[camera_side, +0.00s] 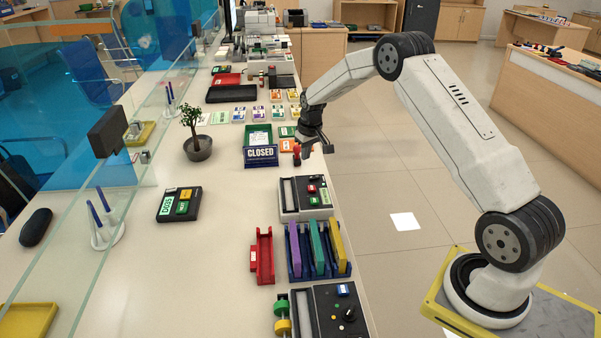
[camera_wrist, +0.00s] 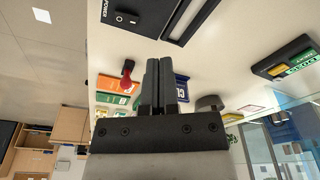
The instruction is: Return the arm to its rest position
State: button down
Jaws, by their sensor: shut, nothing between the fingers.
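My gripper (camera_side: 314,144) is at the end of my white arm, above the right edge of the counter (camera_side: 225,210), close to the CLOSED sign (camera_side: 261,155). In the wrist view, the two dark fingers (camera_wrist: 160,70) are together with nothing between them. A red knobbed object (camera_side: 297,152) shows right beside the gripper; in the wrist view it stands left of the fingers (camera_wrist: 127,76), apart from them. The fingers hide part of the blue sign (camera_wrist: 181,88) in the wrist view.
A card terminal (camera_side: 306,197), a rack of coloured folders (camera_side: 318,268) and a red tray (camera_side: 262,256) line the counter's near right side. A potted plant (camera_side: 199,149) stands left of the sign. A glass screen runs along the left.

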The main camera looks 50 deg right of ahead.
jog(key=s+a+r+n, duration=0.1)
jog(key=s+a+r, duration=0.2)
jog(key=s+a, duration=0.3)
jog(key=s+a+r, duration=0.4)
jog(key=s+a, duration=0.1)
jog(key=a, duration=0.4)
jog(key=s+a, duration=0.3)
jog(key=s, duration=0.4)
jog(key=s+a+n, duration=0.1)
jog(key=s+a, duration=0.3)
jog(key=s, duration=0.4)
jog(key=shift+s+a+n+t, duration=0.2)
jog(key=shift+a+n+t, duration=0.1)
jog(key=shift+t, duration=0.1)
